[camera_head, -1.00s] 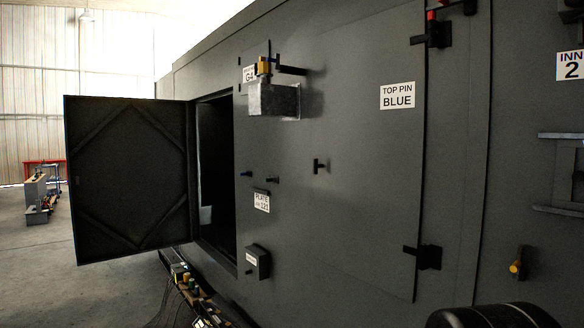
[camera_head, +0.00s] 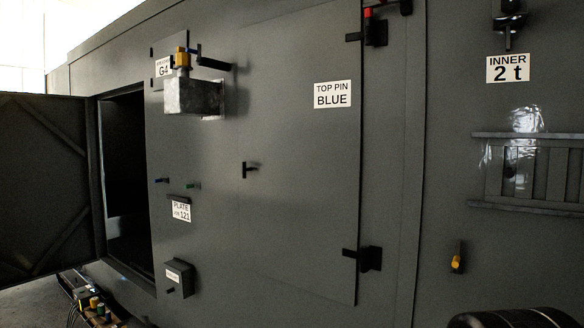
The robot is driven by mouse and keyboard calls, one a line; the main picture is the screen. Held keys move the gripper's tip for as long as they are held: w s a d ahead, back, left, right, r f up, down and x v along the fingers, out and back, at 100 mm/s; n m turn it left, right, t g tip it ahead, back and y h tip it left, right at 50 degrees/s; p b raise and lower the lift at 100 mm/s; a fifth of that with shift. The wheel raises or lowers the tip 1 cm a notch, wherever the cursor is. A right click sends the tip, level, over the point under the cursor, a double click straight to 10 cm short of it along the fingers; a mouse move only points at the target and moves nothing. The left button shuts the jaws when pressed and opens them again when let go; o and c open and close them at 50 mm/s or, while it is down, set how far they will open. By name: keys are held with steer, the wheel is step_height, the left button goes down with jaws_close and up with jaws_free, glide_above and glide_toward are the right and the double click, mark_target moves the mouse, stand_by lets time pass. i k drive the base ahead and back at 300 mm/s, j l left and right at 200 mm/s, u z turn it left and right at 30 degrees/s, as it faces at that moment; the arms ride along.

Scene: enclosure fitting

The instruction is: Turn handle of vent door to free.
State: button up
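A closed grey door (camera_head: 290,215) with a "TOP PIN BLUE" label (camera_head: 333,94) is in the middle of the dark wall. A small black T-shaped handle (camera_head: 248,169) sits at its left edge. Two black hinge-like fittings, one upper (camera_head: 374,28) with a red pin and one lower (camera_head: 368,258), are at its right edge. A slatted, vent-like panel (camera_head: 535,172) between two rails is at the right. No label reads "vent", so I cannot tell which of these is the vent door. My gripper is not in view; a dark rounded part, probably mine, shows at the bottom right.
An open door (camera_head: 45,185) swings out at the far left beside a dark opening (camera_head: 124,185). A metal box (camera_head: 192,97) with a yellow-topped fitting and a small box (camera_head: 179,277) stick out. Cables and parts (camera_head: 90,300) lie on the floor at lower left.

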mark_target(243, 170)
steer(key=i+j+z, duration=0.15)
steer(key=j, duration=0.2)
steer(key=j+z, duration=0.2)
steer(key=j, duration=0.15)
steer(key=i+j+z, duration=0.15)
steer(key=j, duration=0.25)
steer(key=i+j+z, duration=0.15)
steer(key=j, duration=1)
steer(key=j+z, duration=0.1)
steer(key=j, duration=1.05)
steer(key=i, duration=0.05)
